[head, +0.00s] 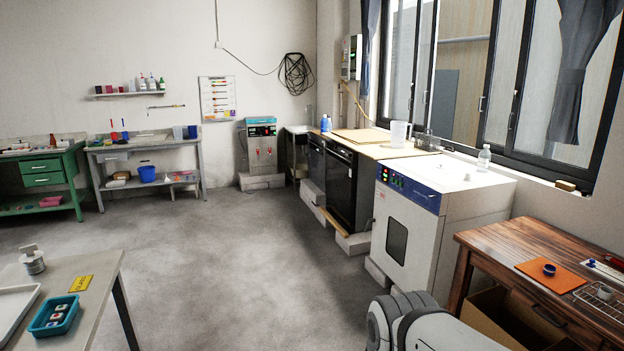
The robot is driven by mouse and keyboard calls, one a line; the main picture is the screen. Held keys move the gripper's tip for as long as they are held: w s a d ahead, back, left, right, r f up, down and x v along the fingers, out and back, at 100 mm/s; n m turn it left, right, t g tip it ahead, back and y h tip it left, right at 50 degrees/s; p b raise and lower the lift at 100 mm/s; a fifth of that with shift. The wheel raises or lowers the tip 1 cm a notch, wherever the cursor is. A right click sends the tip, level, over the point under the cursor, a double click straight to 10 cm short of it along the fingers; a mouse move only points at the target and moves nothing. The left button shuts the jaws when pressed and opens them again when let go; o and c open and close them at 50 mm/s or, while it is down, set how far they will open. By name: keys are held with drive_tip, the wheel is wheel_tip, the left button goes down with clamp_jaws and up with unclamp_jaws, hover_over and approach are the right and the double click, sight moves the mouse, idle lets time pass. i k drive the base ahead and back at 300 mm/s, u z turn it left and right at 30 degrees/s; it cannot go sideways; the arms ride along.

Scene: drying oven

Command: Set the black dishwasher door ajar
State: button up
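Two dark-fronted appliances stand side by side under a wooden counter along the right wall. The nearer black one (341,187), which looks like the dishwasher, has its front facing left and its door appears closed. The farther dark one (315,164) is narrower in view, and its front also appears closed. I cannot tell fine handle details at this distance. Part of my arm shows at the bottom of the picture, well short of the appliances. My gripper is not in view.
A white drying oven (446,221) with a blue panel stands just nearer than the black appliance. A wooden desk (490,240) is at the right, with a cardboard box (485,318) under it. A grey table (98,268) is at lower left. The grey floor (235,260) between is clear.

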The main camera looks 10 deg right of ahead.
sight(341, 170)
drive_tip(key=z, duration=0.1)
drive_tip(key=i, duration=1.65)
drive_tip(key=z, duration=0.15)
drive_tip(key=i, duration=3.3)
drive_tip(key=u, duration=0.3)
drive_tip(key=i, duration=1.75)
drive_tip(key=u, duration=0.2)
